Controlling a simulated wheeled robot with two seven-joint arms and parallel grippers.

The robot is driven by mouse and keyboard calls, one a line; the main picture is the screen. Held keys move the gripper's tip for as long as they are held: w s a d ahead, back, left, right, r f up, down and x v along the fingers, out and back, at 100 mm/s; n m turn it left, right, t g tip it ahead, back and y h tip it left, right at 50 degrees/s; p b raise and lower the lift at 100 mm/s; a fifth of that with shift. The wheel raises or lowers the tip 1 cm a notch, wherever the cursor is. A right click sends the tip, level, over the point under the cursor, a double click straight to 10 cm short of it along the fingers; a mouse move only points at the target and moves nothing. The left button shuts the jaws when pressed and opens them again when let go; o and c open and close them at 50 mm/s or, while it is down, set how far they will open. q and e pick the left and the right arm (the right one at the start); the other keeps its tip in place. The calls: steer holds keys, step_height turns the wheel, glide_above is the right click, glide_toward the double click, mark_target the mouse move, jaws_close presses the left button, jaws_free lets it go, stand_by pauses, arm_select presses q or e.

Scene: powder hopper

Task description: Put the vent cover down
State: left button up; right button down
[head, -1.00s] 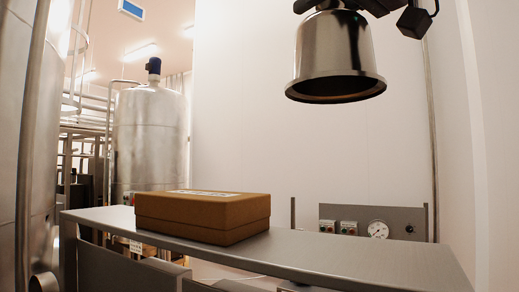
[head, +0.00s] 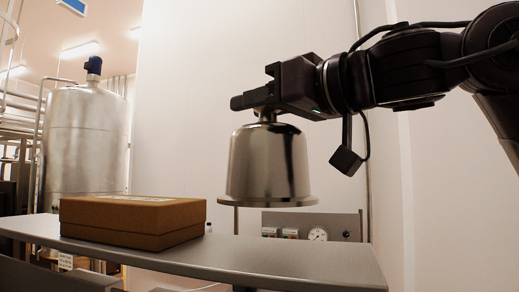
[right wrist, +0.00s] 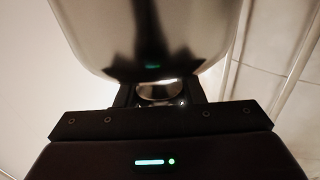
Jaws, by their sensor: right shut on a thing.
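The vent cover (head: 268,165) is a shiny metal bell shape with a wide rim at its bottom. It hangs upright in the head view, and its rim shows in front of the wall panel, above the level of the shelf top. My right gripper (head: 266,108) is shut on the knob at its top. In the right wrist view the cover (right wrist: 150,30) fills the upper middle, and the knob (right wrist: 160,92) sits between the fingers. My left gripper is in neither view.
A grey metal shelf (head: 290,262) runs across the front. A closed brown box (head: 130,222) occupies its left part; the right part is bare. A panel with a gauge (head: 317,234) and buttons stands behind. A large steel tank (head: 85,145) is at the back left.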

mark_target(268, 149)
steer(key=shift+w+d+f, duration=0.15)
steer(key=shift+w+f, duration=0.05)
steer(key=shift+f, duration=0.9)
step_height(268, 149, down, 4)
steer(key=shift+s+r+p, duration=0.1)
steer(key=shift+p, duration=0.35)
steer(key=c, duration=0.9)
jaws_free()
steer(key=shift+s+f, duration=0.1)
steer(key=shift+f, duration=0.1)
steer(key=shift+c, duration=0.2)
